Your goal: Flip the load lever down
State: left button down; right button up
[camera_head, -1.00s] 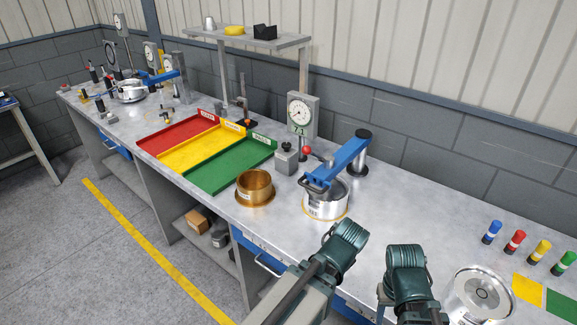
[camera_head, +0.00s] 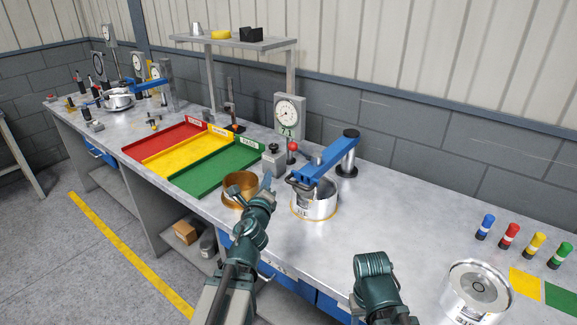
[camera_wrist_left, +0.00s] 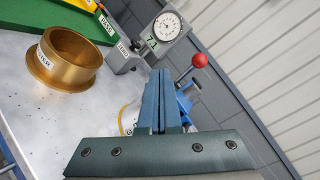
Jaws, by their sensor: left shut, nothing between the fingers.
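The lever with a red ball knob (camera_head: 293,146) stands up beside the dial gauge (camera_head: 288,112), behind the blue arm of the test fixture. The red knob also shows in the left wrist view (camera_wrist_left: 200,60), right of and beyond my fingertips, with its rod slanting down toward the blue part. My left gripper (camera_head: 267,183) is shut and empty, above the bench between the brass ring and the silver cup, apart from the knob. In the left wrist view its closed fingers (camera_wrist_left: 160,74) hide part of the fixture. My right arm shows at lower right; its fingers are hidden.
The brass flanged ring (camera_head: 238,189) stands left of my left gripper. The silver cup (camera_head: 316,201) sits under the blue arm (camera_head: 325,157). A grey block with a knob (camera_head: 273,158) stands left of the lever. Red, yellow and green trays (camera_head: 228,172) lie further left.

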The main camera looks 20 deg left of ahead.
pick_arm(q)
jog(key=shift+s+d+f+m+h+b, duration=0.35)
jog(key=shift+m+h, duration=0.8)
jog(key=shift+m, duration=1.05)
jog(key=shift+s+d+f+m+h+b, duration=0.3)
jog(key=shift+m+h, duration=0.8)
jog(key=shift+m, duration=1.1)
jog(key=shift+s+d+f+m+h+b, duration=0.3)
jog(key=shift+m+h, duration=0.85)
jog(key=shift+m, duration=1.05)
pick_arm(e)
jog(key=shift+f, duration=1.35)
pick_arm(q)
send_near(301, 152)
jog(key=shift+w+f, duration=1.15)
jog(key=shift+w, duration=0.1)
jog(key=shift+w+r+p, duration=0.25)
jog(key=shift+r+p, duration=0.3)
jog(key=shift+p, duration=0.05)
jog(key=shift+w+r+p, duration=0.3)
jog(key=shift+r+p, duration=0.25)
jog(key=shift+p, duration=0.05)
jog(key=shift+w+d+r+p, duration=0.1)
jog(key=shift+w+r+p, duration=0.25)
jog(key=shift+w, duration=0.1)
pick_arm(e)
jog(key=shift+r, duration=1.6)
